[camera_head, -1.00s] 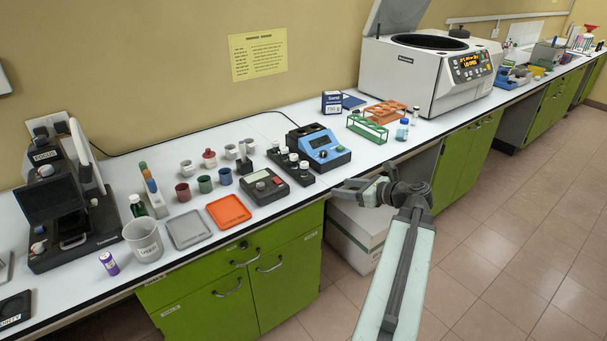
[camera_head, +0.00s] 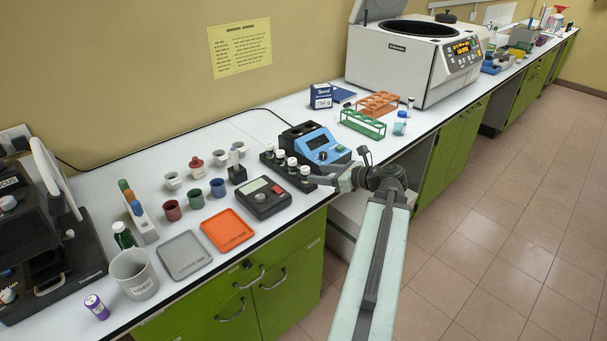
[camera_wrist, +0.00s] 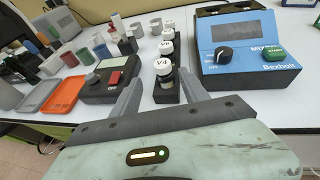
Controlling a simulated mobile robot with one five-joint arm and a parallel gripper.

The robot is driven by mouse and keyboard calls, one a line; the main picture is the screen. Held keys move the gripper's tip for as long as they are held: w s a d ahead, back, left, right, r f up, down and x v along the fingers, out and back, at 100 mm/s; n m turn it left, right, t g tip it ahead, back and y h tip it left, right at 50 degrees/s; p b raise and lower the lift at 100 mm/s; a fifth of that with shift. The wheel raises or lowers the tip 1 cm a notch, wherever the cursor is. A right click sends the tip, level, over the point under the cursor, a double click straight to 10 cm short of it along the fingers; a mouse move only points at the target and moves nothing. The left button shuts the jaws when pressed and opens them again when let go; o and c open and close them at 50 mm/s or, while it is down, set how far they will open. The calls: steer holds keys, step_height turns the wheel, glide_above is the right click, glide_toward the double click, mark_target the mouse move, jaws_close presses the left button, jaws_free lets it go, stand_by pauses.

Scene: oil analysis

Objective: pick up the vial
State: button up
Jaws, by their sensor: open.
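Several small vials (camera_wrist: 162,65) with white caps marked with V labels stand upright in a black rack (camera_wrist: 167,94) on the white bench. The rack's vials also show in the head view (camera_head: 292,164). My gripper (camera_wrist: 158,86) is open and empty, with its two grey fingers spread on either side of the near end of the rack. The nearest vial appears between the fingers in the wrist view, just beyond the tips. In the head view my gripper (camera_head: 338,168) is at the bench's front edge, right of the rack. The task does not say which vial.
A blue mixer (camera_head: 318,147) stands right of the rack, close to the right finger. A dark device with a red button (camera_head: 264,196) stands left. An orange tray (camera_head: 228,231) and several cups are further left. A green rack (camera_head: 362,124) and centrifuge (camera_head: 410,60) stand beyond.

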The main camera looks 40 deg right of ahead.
mark_target(305, 173)
steer(key=b+x, duration=0.1)
steer(key=x, duration=0.1)
steer(key=b+x, duration=0.1)
steer(key=x, duration=0.2)
steer(key=b+x, duration=0.1)
steer(key=x, duration=0.1)
steer(key=shift+w+d+f, duration=0.15)
steer(key=shift+d+f, duration=0.15)
steer(key=shift+f, duration=0.1)
steer(key=shift+r, duration=0.1)
jaws_close()
